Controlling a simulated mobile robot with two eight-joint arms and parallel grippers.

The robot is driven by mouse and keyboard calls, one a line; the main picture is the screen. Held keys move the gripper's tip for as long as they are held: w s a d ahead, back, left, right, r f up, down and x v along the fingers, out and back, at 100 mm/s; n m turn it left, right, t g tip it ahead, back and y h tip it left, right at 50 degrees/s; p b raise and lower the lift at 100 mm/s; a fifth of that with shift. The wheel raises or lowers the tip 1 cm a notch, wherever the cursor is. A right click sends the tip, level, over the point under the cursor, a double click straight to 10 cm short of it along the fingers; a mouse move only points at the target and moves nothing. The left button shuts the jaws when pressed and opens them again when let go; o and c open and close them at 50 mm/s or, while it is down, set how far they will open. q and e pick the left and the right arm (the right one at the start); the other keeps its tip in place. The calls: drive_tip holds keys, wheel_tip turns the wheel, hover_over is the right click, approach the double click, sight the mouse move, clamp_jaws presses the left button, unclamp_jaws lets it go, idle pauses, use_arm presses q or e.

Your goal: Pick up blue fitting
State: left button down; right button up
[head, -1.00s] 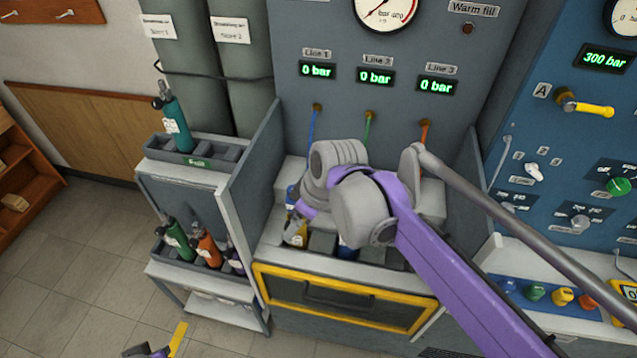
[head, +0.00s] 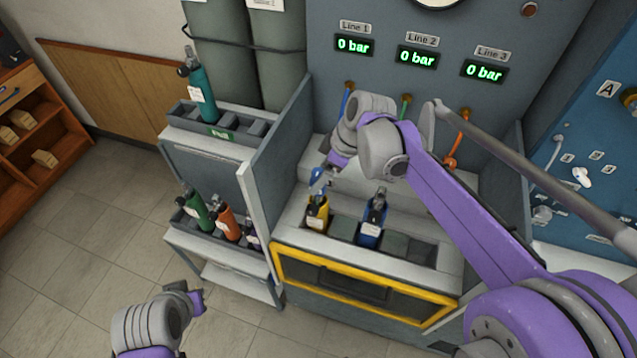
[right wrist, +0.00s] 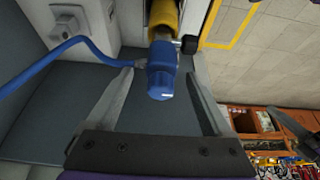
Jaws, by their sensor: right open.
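The blue fitting (right wrist: 161,76) sits at the end of a blue hose (right wrist: 55,52), by the top of a yellow cylinder (right wrist: 163,18) in the right wrist view. The yellow cylinder stands in the bench slot in the head view (head: 318,214), with the small blue fitting above it (head: 318,180). My right gripper (right wrist: 160,75) is open, its two fingers on either side of the fitting with gaps visible. In the head view, my right arm partly hides this gripper. My left gripper (head: 192,300) is low at the left, away from the bench; its fingers are unclear.
A blue cylinder (head: 372,222) stands right of the yellow one in the slotted bench (head: 440,262). Green (head: 408,105) and orange (head: 461,130) hoses hang on the panel behind. A cylinder rack (head: 222,272) stands left of the bench. The floor at front left is clear.

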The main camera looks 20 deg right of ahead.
drive_tip(key=shift+x, duration=1.55)
drive_tip(key=shift+s, duration=0.1)
clamp_jaws()
